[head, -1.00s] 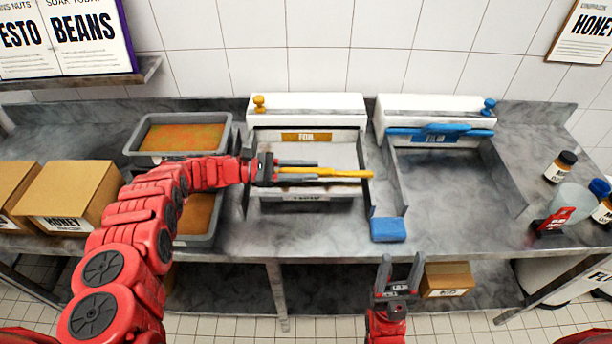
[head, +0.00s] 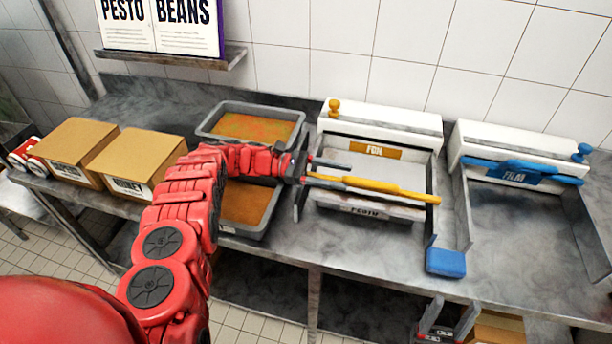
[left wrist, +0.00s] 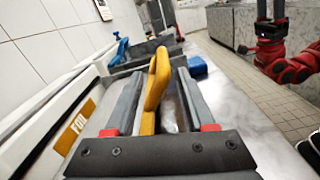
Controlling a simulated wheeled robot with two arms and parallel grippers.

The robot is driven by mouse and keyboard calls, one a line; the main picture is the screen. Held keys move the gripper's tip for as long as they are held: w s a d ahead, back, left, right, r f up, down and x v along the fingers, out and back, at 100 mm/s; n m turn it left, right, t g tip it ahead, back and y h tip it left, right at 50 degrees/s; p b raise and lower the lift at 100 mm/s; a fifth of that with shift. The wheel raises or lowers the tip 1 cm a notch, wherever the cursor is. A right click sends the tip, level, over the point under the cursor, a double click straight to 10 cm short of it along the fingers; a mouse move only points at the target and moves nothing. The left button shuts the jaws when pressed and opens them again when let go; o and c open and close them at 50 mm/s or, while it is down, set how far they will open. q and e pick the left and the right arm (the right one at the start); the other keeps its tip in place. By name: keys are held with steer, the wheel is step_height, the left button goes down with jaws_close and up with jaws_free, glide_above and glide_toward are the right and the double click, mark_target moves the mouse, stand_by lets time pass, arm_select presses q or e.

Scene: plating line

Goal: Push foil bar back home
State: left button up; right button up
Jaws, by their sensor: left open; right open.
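The yellow foil bar (head: 385,189) lies across the front part of the foil dispenser (head: 385,122), away from the dispenser's white housing at the back. My left gripper (head: 342,174) is open at the bar's left end. In the left wrist view the bar (left wrist: 156,82) shows between the spread fingers of my left gripper (left wrist: 158,90); I cannot tell whether they touch it. My right gripper (head: 442,318) is open and empty, low in front of the counter, partly cut off by the picture's bottom edge.
A film dispenser with a blue bar (head: 525,170) stands to the right. A blue block (head: 445,262) sits near the counter's front edge. Food trays (head: 250,106) and cardboard boxes (head: 138,165) are to the left. A pesto tray (head: 368,209) is at the foil dispenser's front.

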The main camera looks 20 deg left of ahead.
arm_select(q)
steer(key=a+b, duration=0.3)
steer(key=b, duration=0.1)
steer(key=a+b, duration=0.3)
steer(key=b, duration=0.1)
steer(key=a+b, duration=0.3)
steer(key=b, duration=0.1)
steer(key=shift+w+f, duration=0.1)
steer(key=shift+f, duration=0.25)
steer(key=shift+a+r+b, duration=0.15)
steer(key=shift+r+b, duration=0.1)
steer(key=shift+b, duration=0.15)
